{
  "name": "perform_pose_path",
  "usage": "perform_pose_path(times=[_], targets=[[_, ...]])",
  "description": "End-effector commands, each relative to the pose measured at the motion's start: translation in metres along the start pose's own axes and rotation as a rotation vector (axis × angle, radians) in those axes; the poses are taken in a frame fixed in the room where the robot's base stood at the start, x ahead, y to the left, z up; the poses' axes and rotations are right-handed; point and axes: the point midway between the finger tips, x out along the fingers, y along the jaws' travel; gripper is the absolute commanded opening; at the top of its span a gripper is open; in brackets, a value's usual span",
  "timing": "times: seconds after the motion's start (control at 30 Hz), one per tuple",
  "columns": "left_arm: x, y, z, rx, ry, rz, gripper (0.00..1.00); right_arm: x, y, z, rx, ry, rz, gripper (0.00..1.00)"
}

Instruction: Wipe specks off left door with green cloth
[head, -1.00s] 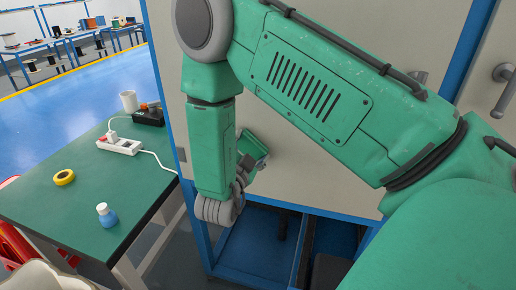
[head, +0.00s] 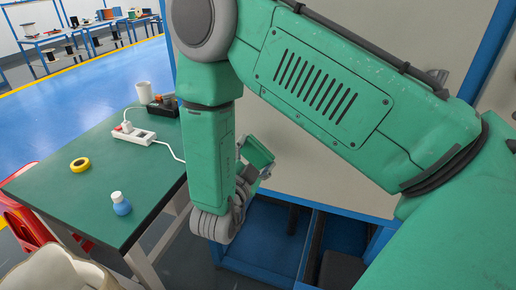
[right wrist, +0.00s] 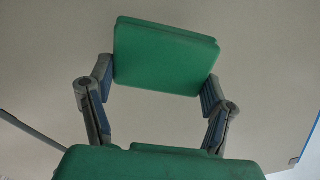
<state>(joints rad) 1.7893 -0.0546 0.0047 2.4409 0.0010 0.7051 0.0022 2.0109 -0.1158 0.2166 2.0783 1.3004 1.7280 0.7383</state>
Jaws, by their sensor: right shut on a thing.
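The green cloth (head: 257,152) looks like a folded, flat pad and also shows in the right wrist view (right wrist: 165,58). My right gripper (right wrist: 160,88) is shut on it, with one finger at each side edge. In the head view the right gripper (head: 250,178) is low in front of the pale grey door panel (head: 330,185), partly behind my green arm. The cloth is close to the panel, but I cannot tell whether it touches. No specks can be made out; my arm hides much of the panel. My left gripper is not in view.
A green-topped table (head: 90,215) stands at the left with yellow tape (head: 80,165), a blue bottle (head: 121,204), a white power strip (head: 140,134) and a white cup (head: 144,92). A blue frame (head: 265,240) lies below the panel. A red stool (head: 30,230) is at far left.

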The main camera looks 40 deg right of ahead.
Motion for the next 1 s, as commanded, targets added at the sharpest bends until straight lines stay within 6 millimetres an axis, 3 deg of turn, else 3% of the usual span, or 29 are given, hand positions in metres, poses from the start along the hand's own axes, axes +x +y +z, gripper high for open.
perform_pose_path(times=[0.37, 0.73, 1.0], targets=[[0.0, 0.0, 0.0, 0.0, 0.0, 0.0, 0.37, -0.003, 0.0, 0.0, 0.0, 0.001, 0.0, 0.49], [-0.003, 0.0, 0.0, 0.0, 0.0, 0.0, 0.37, -0.03, 0.0, 0.0, -0.001, 0.0, -0.001, 0.49], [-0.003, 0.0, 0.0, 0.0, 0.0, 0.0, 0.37, -0.032, 0.0, 0.0, 0.0, 0.001, 0.0, 0.49]])
